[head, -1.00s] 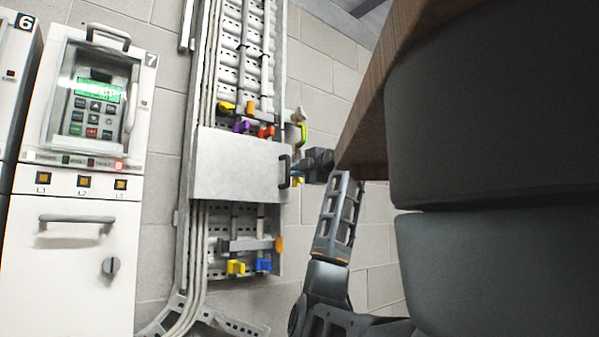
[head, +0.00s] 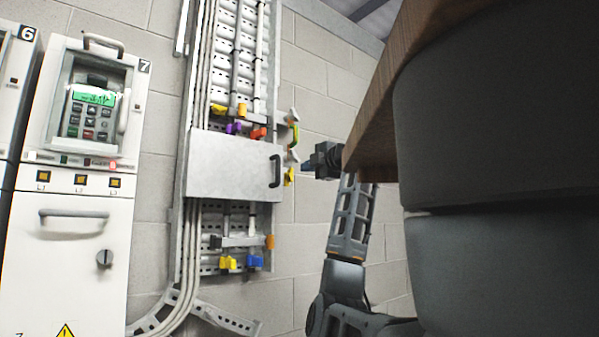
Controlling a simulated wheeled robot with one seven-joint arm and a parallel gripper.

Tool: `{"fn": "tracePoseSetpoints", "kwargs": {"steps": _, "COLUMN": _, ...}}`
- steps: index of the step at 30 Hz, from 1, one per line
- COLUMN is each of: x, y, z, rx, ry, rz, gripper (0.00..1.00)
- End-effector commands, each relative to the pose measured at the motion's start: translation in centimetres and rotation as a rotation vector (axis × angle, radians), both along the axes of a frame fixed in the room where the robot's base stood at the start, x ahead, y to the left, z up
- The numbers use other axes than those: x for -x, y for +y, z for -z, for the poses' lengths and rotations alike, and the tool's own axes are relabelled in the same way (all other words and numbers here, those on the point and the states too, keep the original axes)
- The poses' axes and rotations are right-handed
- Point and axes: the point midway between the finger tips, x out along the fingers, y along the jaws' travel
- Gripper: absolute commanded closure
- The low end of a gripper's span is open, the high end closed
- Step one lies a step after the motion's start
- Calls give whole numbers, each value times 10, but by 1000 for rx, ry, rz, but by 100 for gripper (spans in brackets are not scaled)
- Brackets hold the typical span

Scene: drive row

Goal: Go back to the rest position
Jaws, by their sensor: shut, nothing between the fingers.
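My gripper (head: 309,167) shows in the head view, just right of a grey panel door (head: 232,165) on the wall rack. It is small and dark, and it points left. A short gap separates it from the door's black handle (head: 275,171) and the rack's edge. It holds nothing that I can see. My arm runs down from behind the wooden edge at the right, which hides part of it.
Drive cabinet 7 (head: 80,215) with its green-lit keypad (head: 93,97) stands at the left, beside cabinet 6 (head: 15,75). The rack (head: 205,240) carries coloured valve handles above and below the door. Bare block wall (head: 315,90) lies behind my arm.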

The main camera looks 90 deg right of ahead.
Motion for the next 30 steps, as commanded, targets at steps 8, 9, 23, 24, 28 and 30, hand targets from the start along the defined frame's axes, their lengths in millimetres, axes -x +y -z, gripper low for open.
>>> {"fn": "tracePoseSetpoints", "kwargs": {"steps": 8, "x": 42, "y": 11, "z": 1, "rx": 1, "ry": -1, "rz": 2, "gripper": 100}}
{"fn": "tracePoseSetpoints", "kwargs": {"steps": 9, "x": 46, "y": 12, "z": 0, "rx": 2, "ry": -1, "rz": 2, "gripper": 100}}
{"fn": "tracePoseSetpoints", "kwargs": {"steps": 23, "x": 51, "y": 13, "z": 4, "rx": -7, "ry": -5, "rz": -2, "gripper": 100}}
{"fn": "tracePoseSetpoints", "kwargs": {"steps": 24, "x": 46, "y": 11, "z": 10, "rx": -16, "ry": -12, "rz": -4, "gripper": 100}}
{"fn": "tracePoseSetpoints", "kwargs": {"steps": 28, "x": 16, "y": -1, "z": 52, "rx": -77, "ry": -65, "rz": -17, "gripper": 100}}
{"fn": "tracePoseSetpoints", "kwargs": {"steps": 30, "x": -8, "y": -8, "z": 84, "rx": -125, "ry": -107, "rz": -22, "gripper": 100}}
